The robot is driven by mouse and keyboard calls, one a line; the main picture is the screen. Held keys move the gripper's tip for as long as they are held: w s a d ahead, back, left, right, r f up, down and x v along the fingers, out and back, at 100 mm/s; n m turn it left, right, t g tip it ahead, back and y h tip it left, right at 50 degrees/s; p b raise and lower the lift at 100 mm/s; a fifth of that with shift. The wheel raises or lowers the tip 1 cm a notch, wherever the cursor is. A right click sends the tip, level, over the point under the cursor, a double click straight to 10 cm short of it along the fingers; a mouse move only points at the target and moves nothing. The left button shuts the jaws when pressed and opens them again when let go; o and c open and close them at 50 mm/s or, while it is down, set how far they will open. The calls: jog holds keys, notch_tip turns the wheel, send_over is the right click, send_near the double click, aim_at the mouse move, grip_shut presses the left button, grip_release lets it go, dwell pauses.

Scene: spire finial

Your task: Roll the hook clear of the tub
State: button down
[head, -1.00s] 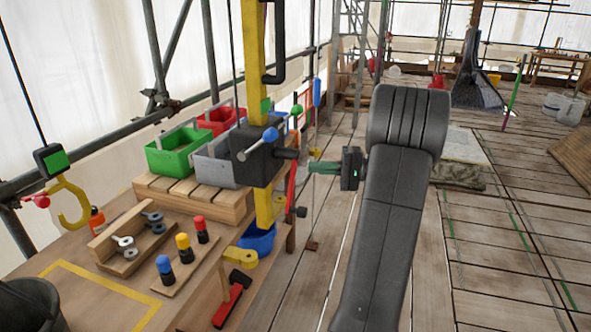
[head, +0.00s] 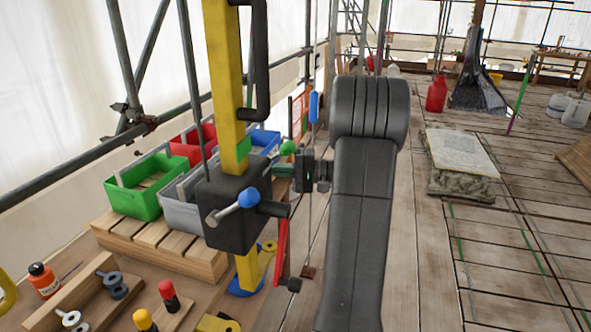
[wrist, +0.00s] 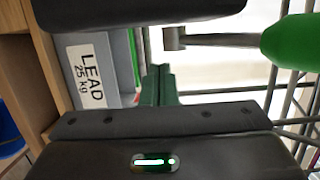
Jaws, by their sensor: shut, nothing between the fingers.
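A yellow hook (head: 5,290) shows only in part at the left edge of the head view. The rest of it and what lies below it are out of frame. Which tub is meant I cannot tell. My gripper (head: 282,171) is shut and empty, beside the black housing (head: 232,215) on the yellow mast (head: 223,80). A green knob (head: 288,148) is just above my fingertips in the head view. In the wrist view my shut green fingertips (wrist: 160,85) stand apart from the green knob (wrist: 290,42) on its grey rod.
The housing also carries a blue-knobbed lever (head: 248,197) and a red lever (head: 281,250). Green (head: 135,200), grey (head: 180,215), red (head: 193,145) and blue (head: 264,141) bins stand behind it; a label reads LEAD 25 kg (wrist: 90,68).

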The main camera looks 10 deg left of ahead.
aim_at(266, 192)
jog(key=shift+s+d, duration=0.1)
jog(key=shift+s, duration=1.6)
jog(key=shift+s, duration=0.1)
jog(key=s, duration=0.2)
jog(key=s+b, duration=0.1)
jog(key=s, duration=0.1)
jog(key=s+b, duration=0.1)
jog(key=s, duration=0.2)
jog(key=shift+a, duration=0.3)
